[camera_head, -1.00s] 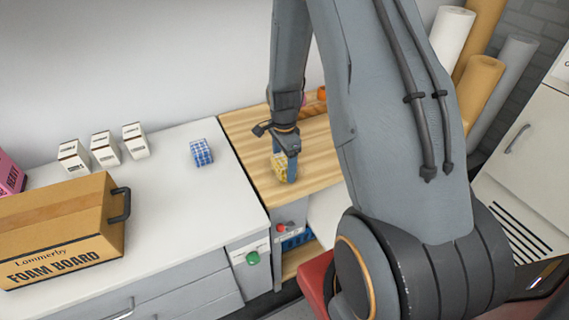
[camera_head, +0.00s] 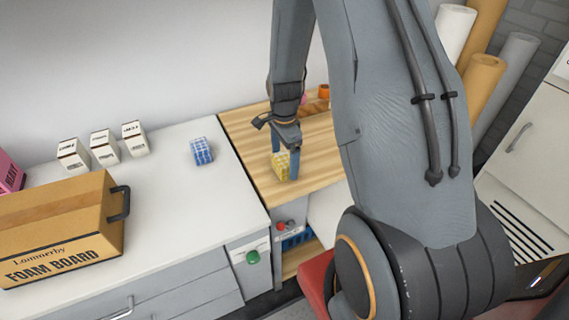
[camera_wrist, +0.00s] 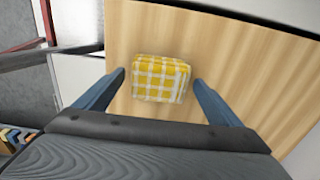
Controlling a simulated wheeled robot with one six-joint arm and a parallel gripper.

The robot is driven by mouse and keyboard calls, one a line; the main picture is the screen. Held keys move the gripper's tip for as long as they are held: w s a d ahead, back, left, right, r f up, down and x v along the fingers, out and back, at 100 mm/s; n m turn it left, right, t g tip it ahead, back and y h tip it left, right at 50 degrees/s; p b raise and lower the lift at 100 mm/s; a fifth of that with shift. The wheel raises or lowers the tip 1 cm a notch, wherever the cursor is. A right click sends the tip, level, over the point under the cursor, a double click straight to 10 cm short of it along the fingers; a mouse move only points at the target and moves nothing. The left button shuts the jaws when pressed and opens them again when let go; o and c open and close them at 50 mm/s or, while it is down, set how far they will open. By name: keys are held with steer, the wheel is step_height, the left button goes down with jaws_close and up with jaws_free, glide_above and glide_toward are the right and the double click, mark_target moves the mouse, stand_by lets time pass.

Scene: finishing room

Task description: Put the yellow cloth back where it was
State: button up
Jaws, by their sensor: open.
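The yellow cloth (camera_head: 280,166) is a folded, yellow-and-white checked block. It rests on the wooden top (camera_head: 258,140) near its left side. In the wrist view the cloth (camera_wrist: 161,79) lies between and just beyond my open fingertips, with a gap on each side. My gripper (camera_head: 287,160) points down at the cloth from above in the head view, and its fingers (camera_wrist: 158,80) are apart and hold nothing. One finger partly covers the right side of the cloth in the head view.
A blue checked cloth (camera_head: 202,151) lies on the white counter (camera_head: 170,200) to the left. Several small white cartons (camera_head: 104,148) and a foam board box (camera_head: 60,232) stand further left. Orange and pink items (camera_head: 318,100) sit at the back of the wooden top.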

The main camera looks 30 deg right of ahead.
mark_target(284, 160)
step_height(284, 160, up, 10)
steer(key=b, duration=0.2)
steer(key=shift+f+b, duration=0.2)
steer(key=shift+b, duration=0.1)
steer(key=shift+r, duration=0.2)
steer(key=s+a+r+n, duration=0.2)
steer(key=s+a+n, duration=0.3)
steer(key=s+n, duration=0.2)
steer(key=s+a+r+n+t, duration=0.1)
steer(key=s+a+n, duration=0.4)
steer(key=n, duration=0.6)
steer(key=shift+s+a+r, duration=0.3)
steer(key=shift+s+r, duration=0.3)
steer(key=shift+s, duration=0.45)
steer(key=shift+f, duration=0.15)
steer(key=shift+c, duration=0.3)
